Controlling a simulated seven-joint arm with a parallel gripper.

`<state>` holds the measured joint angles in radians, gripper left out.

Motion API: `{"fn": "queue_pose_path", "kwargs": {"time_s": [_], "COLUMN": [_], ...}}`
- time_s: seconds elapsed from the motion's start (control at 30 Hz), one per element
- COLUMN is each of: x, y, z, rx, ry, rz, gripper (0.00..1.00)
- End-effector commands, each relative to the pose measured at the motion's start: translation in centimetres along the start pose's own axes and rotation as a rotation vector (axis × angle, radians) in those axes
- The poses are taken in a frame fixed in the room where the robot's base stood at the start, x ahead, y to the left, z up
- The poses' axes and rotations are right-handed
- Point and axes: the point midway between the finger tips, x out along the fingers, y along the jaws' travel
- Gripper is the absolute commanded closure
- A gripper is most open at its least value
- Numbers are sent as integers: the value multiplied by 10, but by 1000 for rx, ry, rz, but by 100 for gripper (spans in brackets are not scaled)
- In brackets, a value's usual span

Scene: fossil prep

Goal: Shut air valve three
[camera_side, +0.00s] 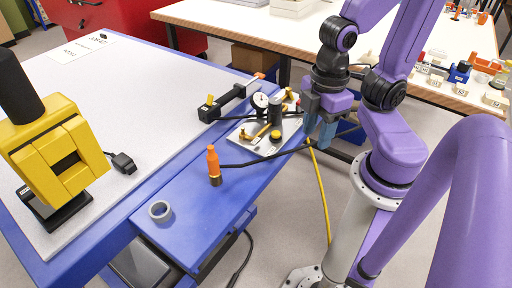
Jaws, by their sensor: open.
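A small white air panel (244,143) lies on the blue table's right side. It carries a round gauge (260,100), a dark cylinder and several brass or yellow valve handles, one of them a handle (245,136) at the panel's left. No valve numbers can be read, so I cannot tell which is valve three, nor whether any is open or shut. My gripper (319,128), with blue-grey fingers, points down just right of the panel, apart from the handles as far as I can see. It is open and nothing shows between its fingers.
A tape roll (160,211) lies nearby. A black bar fixture (230,101) sits behind the panel. A yellow hose (321,190) hangs below my gripper.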

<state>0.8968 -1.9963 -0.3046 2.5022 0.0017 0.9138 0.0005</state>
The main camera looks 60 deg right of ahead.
Motion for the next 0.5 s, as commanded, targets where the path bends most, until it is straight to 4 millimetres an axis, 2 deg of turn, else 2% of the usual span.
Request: {"fn": "queue_pose_path", "kwargs": {"time_s": [0.03, 0.13, 0.27, 0.5], "x": [0, 0, -2, -10], "y": [0, 2, 12, 57], "z": [0, -1, -8, -29], "rx": [0, 8, 44, 189], "ry": [0, -3, -16, -69], "rz": [0, 1, 5, 14], "gripper": [67, 100, 100, 100]}}
